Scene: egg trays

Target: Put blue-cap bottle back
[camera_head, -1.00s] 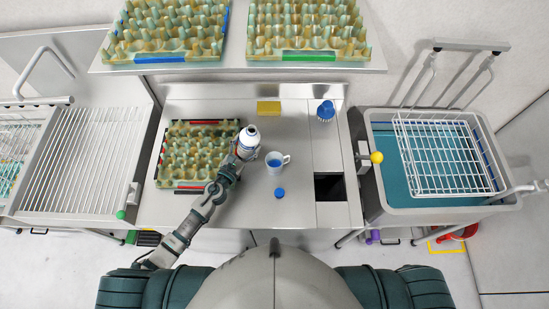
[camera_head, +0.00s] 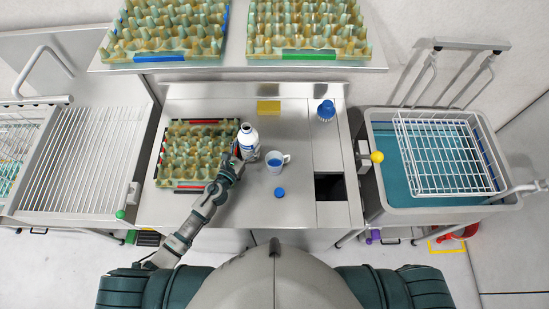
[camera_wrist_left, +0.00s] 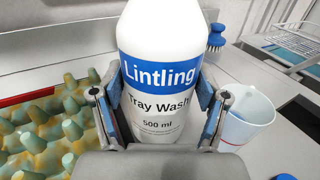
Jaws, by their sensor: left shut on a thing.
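My left gripper (camera_head: 241,156) is shut on the bottle. The left wrist view shows the bottle (camera_wrist_left: 158,85) between both fingers of the gripper (camera_wrist_left: 158,112), its top out of frame. I cannot tell whether its base touches the table. A loose blue cap (camera_head: 280,192) lies on the table nearer to me. My right gripper is not in view.
A white mug (camera_head: 285,158) with blue contents stands close right of the bottle. An egg tray (camera_head: 172,186) lies to the left. A yellow sponge (camera_head: 268,106) and a blue brush (camera_head: 326,112) are behind. A dark opening (camera_head: 329,187) is at the table's right.

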